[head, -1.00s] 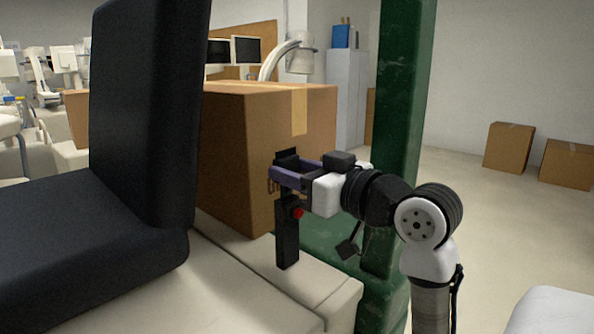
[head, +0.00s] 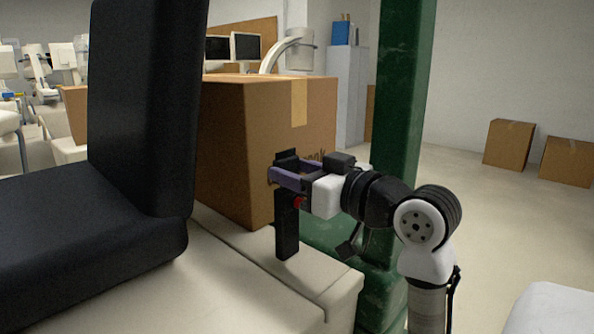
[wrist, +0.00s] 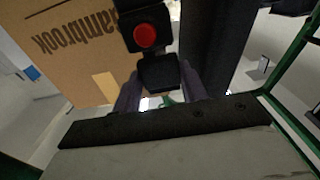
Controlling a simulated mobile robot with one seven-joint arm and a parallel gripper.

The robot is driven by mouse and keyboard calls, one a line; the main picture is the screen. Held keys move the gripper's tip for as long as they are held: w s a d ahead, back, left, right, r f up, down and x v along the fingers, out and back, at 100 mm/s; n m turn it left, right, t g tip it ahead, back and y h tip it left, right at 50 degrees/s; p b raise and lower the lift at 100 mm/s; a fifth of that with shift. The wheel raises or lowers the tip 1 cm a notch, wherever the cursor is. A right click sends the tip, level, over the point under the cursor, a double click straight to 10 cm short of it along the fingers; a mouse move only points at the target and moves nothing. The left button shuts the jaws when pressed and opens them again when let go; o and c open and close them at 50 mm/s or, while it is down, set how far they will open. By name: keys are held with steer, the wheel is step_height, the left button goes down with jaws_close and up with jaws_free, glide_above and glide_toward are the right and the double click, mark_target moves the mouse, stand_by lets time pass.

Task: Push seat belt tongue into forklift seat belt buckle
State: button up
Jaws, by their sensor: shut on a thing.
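The buckle (head: 287,232) is a black upright post with a red button, standing at the edge of the pale base beside the seat. Its red button shows large in the wrist view (wrist: 145,36). My gripper (head: 284,178) has purple fingers and is shut on the black tongue (head: 286,156), right above the buckle's top. In the wrist view the tongue (wrist: 158,72) lies between the fingers, close against the buckle end. Fingers hide the join in the head view, so I cannot tell whether the tongue is inside the slot.
A black seat (head: 140,120) stands at left. A large cardboard box (head: 240,140) is just behind the buckle. A green post (head: 398,100) rises close behind my arm. Open floor (head: 480,230) lies to the right, with two boxes farther back.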

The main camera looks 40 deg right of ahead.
steer(key=shift+f+b, duration=0.35)
steer(key=shift+f, duration=0.25)
steer(key=o, duration=1.5)
steer(key=shift+r, duration=0.1)
steer(key=shift+s, duration=0.1)
steer(key=s, duration=0.9)
steer(key=s+d+b, duration=0.1)
steer(key=s, duration=0.3)
steer(key=shift+s, duration=0.3)
steer(key=shift+c, duration=0.3)
